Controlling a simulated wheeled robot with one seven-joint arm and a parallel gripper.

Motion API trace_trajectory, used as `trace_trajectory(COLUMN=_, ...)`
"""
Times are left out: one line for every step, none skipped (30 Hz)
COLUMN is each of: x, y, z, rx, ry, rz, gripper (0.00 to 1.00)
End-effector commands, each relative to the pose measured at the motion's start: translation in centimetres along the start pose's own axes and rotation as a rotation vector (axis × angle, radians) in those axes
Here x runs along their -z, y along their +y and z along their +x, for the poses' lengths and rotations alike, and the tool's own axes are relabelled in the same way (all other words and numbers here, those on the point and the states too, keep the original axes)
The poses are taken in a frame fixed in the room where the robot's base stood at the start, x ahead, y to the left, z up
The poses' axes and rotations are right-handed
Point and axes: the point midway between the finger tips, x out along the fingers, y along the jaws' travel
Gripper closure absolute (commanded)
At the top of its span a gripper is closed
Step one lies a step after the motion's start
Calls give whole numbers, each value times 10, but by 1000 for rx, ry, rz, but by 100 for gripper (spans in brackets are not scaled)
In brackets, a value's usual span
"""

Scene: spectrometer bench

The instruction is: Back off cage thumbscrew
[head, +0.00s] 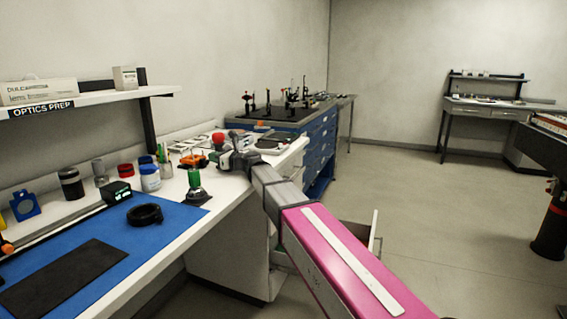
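My pink and grey arm reaches from the lower right to the white bench (225,195). My gripper (212,157) is small at its far end, over the bench's back right part. It is beside an orange item (190,160) and behind a green-topped, flask-like item (195,185). A red round knob-like thing (218,138) shows just behind it. I cannot tell whether the gripper touches any of these or whether its fingers are open. I cannot make out the cage thumbscrew in this view; the gripper and wrist hide part of that area.
A black ring (145,214) lies on the blue mat (184,221) near a dark pad (62,278). Jars and a blue holder (25,206) stand behind, under a shelf (110,97). An open drawer (374,232) juts out beside my arm.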

Motion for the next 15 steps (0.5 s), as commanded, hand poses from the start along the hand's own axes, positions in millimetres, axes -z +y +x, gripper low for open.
trace_trajectory(x=-2, y=-2, z=10, rx=-5, ry=-5, rz=3, gripper=100)
trace_trajectory(x=-2, y=-2, z=11, rx=-5, ry=-5, rz=3, gripper=100)
trace_trajectory(x=-2, y=-2, z=11, rx=-5, ry=-5, rz=4, gripper=100)
trace_trajectory(x=-2, y=-2, z=12, rx=-6, ry=-5, rz=4, gripper=100)
trace_trajectory(x=-2, y=-2, z=12, rx=-6, ry=-6, rz=4, gripper=100)
trace_trajectory(x=-2, y=-2, z=13, rx=-6, ry=-6, rz=4, gripper=100)
trace_trajectory(x=-3, y=-2, z=13, rx=-7, ry=-6, rz=5, gripper=100)
trace_trajectory(x=-3, y=-2, z=14, rx=-7, ry=-7, rz=5, gripper=100)
trace_trajectory(x=-3, y=-2, z=14, rx=-7, ry=-7, rz=5, gripper=100)
trace_trajectory(x=-3, y=-2, z=15, rx=-7, ry=-7, rz=5, gripper=100)
trace_trajectory(x=-3, y=-2, z=15, rx=-8, ry=-7, rz=6, gripper=100)
trace_trajectory(x=-2, y=-3, z=16, rx=-8, ry=-8, rz=6, gripper=100)
trace_trajectory(x=-2, y=-3, z=16, rx=-8, ry=-8, rz=6, gripper=100)
trace_trajectory(x=-2, y=-3, z=16, rx=-8, ry=-8, rz=6, gripper=100)
trace_trajectory(x=-2, y=-3, z=16, rx=-7, ry=-8, rz=6, gripper=100)
